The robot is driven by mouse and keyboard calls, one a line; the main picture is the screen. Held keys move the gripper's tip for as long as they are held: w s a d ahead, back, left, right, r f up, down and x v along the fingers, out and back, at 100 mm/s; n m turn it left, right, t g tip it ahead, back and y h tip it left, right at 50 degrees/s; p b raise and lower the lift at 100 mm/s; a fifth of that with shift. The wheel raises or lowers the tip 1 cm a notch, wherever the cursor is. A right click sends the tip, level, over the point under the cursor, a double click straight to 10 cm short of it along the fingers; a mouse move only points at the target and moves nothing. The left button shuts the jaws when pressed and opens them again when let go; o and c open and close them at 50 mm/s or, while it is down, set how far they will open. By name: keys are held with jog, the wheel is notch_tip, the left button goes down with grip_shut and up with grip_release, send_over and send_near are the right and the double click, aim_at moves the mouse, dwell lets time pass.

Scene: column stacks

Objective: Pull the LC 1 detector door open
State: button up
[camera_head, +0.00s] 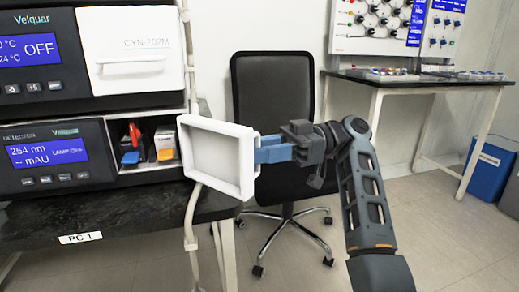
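The LC 1 detector (52,182) is the lower black unit at the left, with a blue display reading 254 nm. Its white door (217,152) stands swung wide open to the right of its compartment (150,167), with the recessed inner side showing. My gripper (263,149) is at the door's right edge. Its two blue fingers lie close together and appear shut on the small white door handle (257,168). The exact contact is partly hidden by the fingers.
A red-and-blue item (131,146) and an orange-and-white item (165,143) stand in the compartment. A black office chair (272,82) stands behind the door and gripper. White tubing (190,235) hangs below the door. Open floor lies at the right.

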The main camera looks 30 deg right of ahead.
jog(key=d, duration=0.7)
jog(key=shift+s+p, duration=0.35)
jog(key=shift+d, duration=0.1)
